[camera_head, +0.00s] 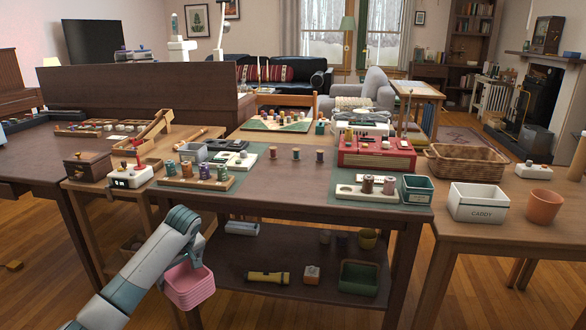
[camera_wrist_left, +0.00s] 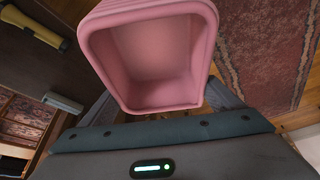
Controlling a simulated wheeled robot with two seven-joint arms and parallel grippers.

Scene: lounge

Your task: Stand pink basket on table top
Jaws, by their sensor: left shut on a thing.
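The pink basket (camera_head: 189,287) is held low in front of the dark table, below the level of the table top (camera_head: 272,186). My left gripper (camera_head: 181,264) is shut on it, with the fingers mostly hidden by the arm and basket. In the left wrist view the pink basket (camera_wrist_left: 150,58) fills the upper middle, its open mouth facing the camera and its inside empty. My right gripper is not in view.
On the table top stand a tray of spools (camera_head: 195,180), a red radio-like box (camera_head: 377,153) and a green bin (camera_head: 417,188). A lower shelf holds a yellow flashlight (camera_head: 268,277). The table's middle front is clear.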

